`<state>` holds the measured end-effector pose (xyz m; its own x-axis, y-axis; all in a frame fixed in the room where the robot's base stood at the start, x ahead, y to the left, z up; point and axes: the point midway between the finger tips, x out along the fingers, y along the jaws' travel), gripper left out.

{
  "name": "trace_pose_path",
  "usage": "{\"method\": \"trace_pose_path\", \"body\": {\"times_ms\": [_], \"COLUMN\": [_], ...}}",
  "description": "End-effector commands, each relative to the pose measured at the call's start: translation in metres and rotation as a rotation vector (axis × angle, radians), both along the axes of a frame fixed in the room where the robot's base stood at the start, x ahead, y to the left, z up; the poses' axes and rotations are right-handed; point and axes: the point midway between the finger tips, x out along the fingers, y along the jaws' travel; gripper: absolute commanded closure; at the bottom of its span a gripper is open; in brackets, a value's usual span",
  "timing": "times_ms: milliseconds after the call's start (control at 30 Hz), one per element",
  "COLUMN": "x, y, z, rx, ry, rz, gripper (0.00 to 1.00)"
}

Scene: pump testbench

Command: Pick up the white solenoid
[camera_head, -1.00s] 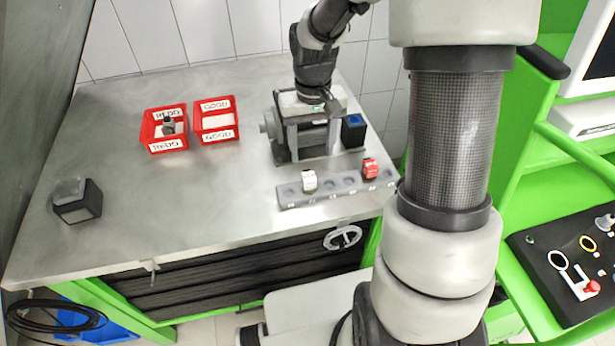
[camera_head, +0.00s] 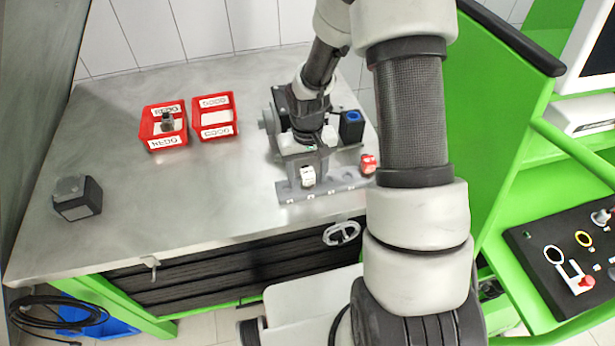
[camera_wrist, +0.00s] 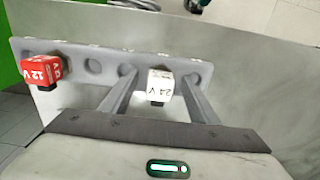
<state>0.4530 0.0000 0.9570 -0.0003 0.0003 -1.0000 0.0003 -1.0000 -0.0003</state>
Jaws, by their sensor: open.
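The white solenoid (camera_head: 308,176) stands in the grey holder strip (camera_head: 296,194), near its left end in the head view. In the wrist view the white solenoid (camera_wrist: 160,84), marked 24 V, sits between the two fingers of my gripper (camera_wrist: 158,80). The fingers are open, one on each side of it with gaps, and do not appear to touch it. In the head view my gripper (camera_head: 310,165) points down at the strip, just behind and above the solenoid. A red solenoid (camera_wrist: 42,70), marked 12 V, sits in the same strip; it also shows in the head view (camera_head: 368,164).
The grey pump unit (camera_head: 282,115) and a blue-topped black block (camera_head: 351,126) stand behind the strip. Two red bins (camera_head: 162,127) (camera_head: 216,118) are at the back left. A black cube (camera_head: 78,199) stands on the left. The metal table (camera_head: 200,200) is clear between.

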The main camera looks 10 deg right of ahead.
Motion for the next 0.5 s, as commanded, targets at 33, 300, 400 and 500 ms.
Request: {"method": "trace_pose_path", "body": {"times_ms": [33, 300, 400, 500], "x": [0.0002, 0.0002, 0.0002, 0.0005], "y": [-0.0001, -0.0002, -0.0002, -0.0002], "z": [0.0001, 0.0004, 0.0005, 0.0009], "rx": [0.0, 0.0, 0.0, 0.0], "ry": [-0.001, 0.0, 0.0, -0.001], "rz": [0.0, 0.0, 0.0, 0.0], "gripper": [0.45, 0.75, 0.82, 0.82]}}
